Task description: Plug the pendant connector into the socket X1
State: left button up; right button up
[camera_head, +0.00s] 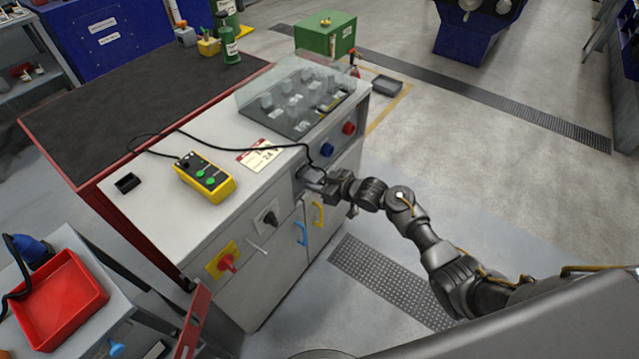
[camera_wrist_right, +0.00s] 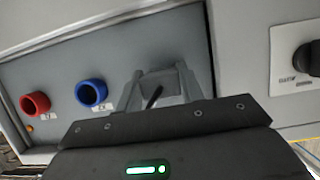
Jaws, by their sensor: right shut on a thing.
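My right gripper (camera_head: 327,187) is at the front face of the grey cabinet (camera_head: 215,150), shut on the pendant connector (camera_head: 313,174). The connector is a grey block with a black cable, held against or very close to the front panel. In the wrist view my right gripper's fingers (camera_wrist_right: 166,86) reach to the panel, with the black cable (camera_wrist_right: 153,97) between them. The socket X1 is hidden behind the gripper and connector, so I cannot tell how far the connector is in. The yellow pendant (camera_head: 205,177) with green buttons lies on the cabinet top. My left gripper is not in view.
A red connector (camera_wrist_right: 35,104) and a blue connector (camera_wrist_right: 91,93) stick out of the same panel. A black rotary switch (camera_wrist_right: 307,58) is to the right in the wrist view. A clear cover (camera_head: 300,85) stands on the cabinet top. The floor to the right is mostly free.

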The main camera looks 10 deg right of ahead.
jog(key=o, duration=1.1)
jog(key=shift+w+a, duration=0.1)
jog(key=v, duration=1.1)
jog(key=shift+w, duration=0.1)
